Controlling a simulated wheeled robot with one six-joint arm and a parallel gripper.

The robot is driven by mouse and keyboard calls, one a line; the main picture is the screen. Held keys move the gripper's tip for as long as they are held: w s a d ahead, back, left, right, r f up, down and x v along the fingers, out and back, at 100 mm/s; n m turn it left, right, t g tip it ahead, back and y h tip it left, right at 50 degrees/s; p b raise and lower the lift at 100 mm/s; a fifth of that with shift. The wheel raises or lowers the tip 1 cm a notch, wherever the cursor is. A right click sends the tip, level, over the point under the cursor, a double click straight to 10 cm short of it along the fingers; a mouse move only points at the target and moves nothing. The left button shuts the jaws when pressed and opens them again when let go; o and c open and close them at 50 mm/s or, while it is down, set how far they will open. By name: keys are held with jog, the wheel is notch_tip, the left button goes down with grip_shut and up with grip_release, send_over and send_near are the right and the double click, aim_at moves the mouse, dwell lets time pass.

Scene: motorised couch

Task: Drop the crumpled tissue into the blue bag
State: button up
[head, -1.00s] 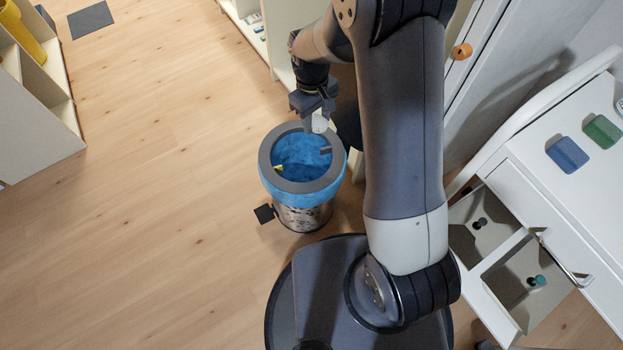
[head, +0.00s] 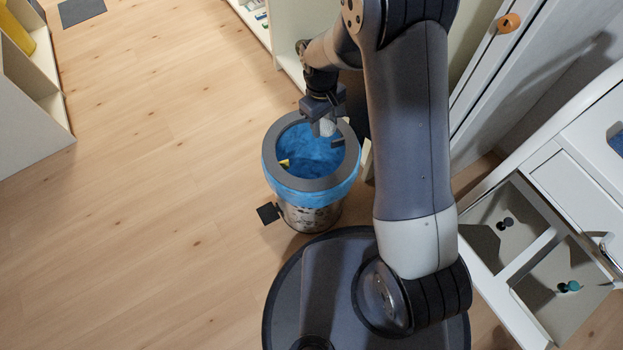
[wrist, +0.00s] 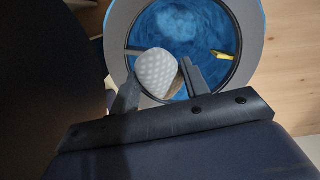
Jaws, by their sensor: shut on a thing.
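My gripper (head: 328,127) hangs over the far right part of the bin's opening. It is shut on the crumpled tissue (head: 325,127), a whitish, dimpled lump. In the wrist view the tissue (wrist: 157,72) sits between the two fingers (wrist: 158,85), with the bin's opening behind it. The blue bag (head: 300,155) lines a round bin with a grey rim (head: 270,155), and its edge folds over the outside below the rim. A small yellow thing (wrist: 221,55) shows inside the bag near the wall.
The bin has a speckled metal body and a dark pedal (head: 268,213). A white unit with open drawers (head: 530,250) stands at the right. Shelves (head: 30,110) stand at the left. The wooden floor (head: 150,200) left of the bin is clear.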

notch_tip(320, 180, down, 3)
jog(key=shift+f+b, duration=0.2)
jog(key=shift+b, duration=0.75)
jog(key=shift+r, duration=0.1)
jog(key=o, duration=1)
jog(key=shift+o, duration=0.2)
jog(key=r+p, duration=0.1)
jog(key=r, duration=0.2)
jog(key=r+p, duration=0.1)
jog(key=r, duration=0.3)
jog(key=w+a+r+p, duration=0.1)
jog(key=r, duration=0.2)
jog(key=shift+r+p, duration=0.35)
jog(key=shift+p, duration=0.05)
